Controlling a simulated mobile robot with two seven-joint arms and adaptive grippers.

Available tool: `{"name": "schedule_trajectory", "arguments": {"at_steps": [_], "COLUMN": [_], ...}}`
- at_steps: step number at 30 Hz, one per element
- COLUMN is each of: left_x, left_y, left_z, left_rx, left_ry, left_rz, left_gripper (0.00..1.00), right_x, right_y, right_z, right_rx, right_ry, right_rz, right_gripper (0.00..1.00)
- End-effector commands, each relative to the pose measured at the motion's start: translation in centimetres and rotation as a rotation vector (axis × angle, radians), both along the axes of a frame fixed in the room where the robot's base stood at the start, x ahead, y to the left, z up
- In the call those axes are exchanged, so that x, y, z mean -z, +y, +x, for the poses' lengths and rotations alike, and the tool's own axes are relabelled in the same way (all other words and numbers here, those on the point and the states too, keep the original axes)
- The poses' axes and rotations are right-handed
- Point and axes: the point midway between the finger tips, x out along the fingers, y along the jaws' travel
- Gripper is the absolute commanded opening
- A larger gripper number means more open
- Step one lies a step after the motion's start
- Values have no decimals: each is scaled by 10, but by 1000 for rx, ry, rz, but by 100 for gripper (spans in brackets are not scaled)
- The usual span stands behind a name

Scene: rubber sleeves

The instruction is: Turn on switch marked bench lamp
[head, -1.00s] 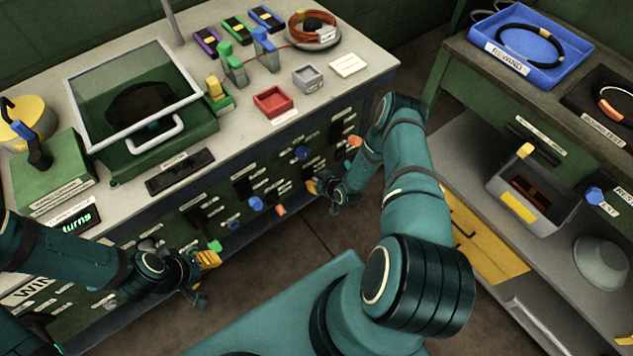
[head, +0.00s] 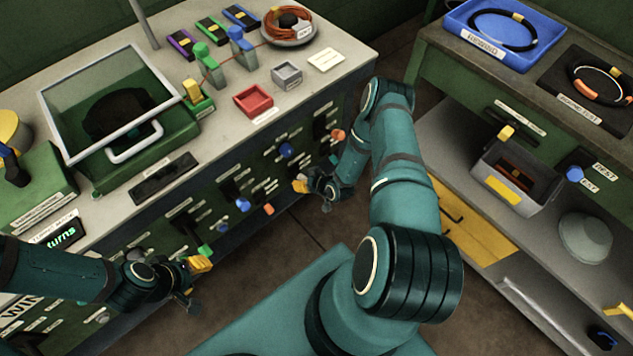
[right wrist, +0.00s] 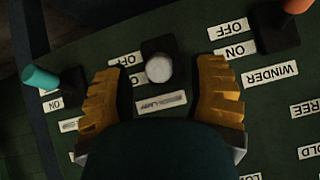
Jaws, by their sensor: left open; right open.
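In the right wrist view, a switch with a round pale grey knob (right wrist: 159,69) stands on a dark base on the green panel. A white label (right wrist: 161,103) below it is blurred but seems to read bench lamp. OFF and partly hidden ON labels sit to its left. My right gripper (right wrist: 160,90) is open, its yellow fingers on either side of the knob with gaps visible. In the head view my right gripper (head: 313,186) is low at the bench front and hides this switch. My left gripper (head: 194,280) is open at the panel's left part, near a green switch (head: 204,251).
Neighbouring switches are close: a teal lever (right wrist: 42,78) on the left and an orange one (right wrist: 294,6) beside the WINDER label (right wrist: 270,74). Blue (head: 287,150) and orange (head: 338,136) knobs also line the bench front. A second bench (head: 435,60) stands right.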

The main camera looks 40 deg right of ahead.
Motion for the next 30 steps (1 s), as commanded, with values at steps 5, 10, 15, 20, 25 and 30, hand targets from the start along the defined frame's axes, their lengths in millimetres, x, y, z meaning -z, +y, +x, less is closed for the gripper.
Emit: {"name": "schedule_trajectory", "arguments": {"at_steps": [5,10,15,20,25,30], "left_x": [0,0,0,0,0,0], "left_y": [0,0,0,0,0,0], "left_z": [0,0,0,0,0,0], "left_rx": [0,0,0,0,0,0], "left_ry": [0,0,0,0,0,0], "left_rz": [0,0,0,0,0,0], "left_gripper": [47,47,47,47,47,47], "right_x": [-25,-45,-58,-62,-62,-62], "right_y": [-5,-8,-10,-10,-10,-10], "right_z": [-28,-52,-67,-72,-72,-72], "right_rx": [1,0,0,0,-1,-1], "right_ry": [2,2,2,1,1,2], "right_rz": [-1,-1,-1,0,-1,-1], "right_gripper": [58,58,58,58,58,58]}}
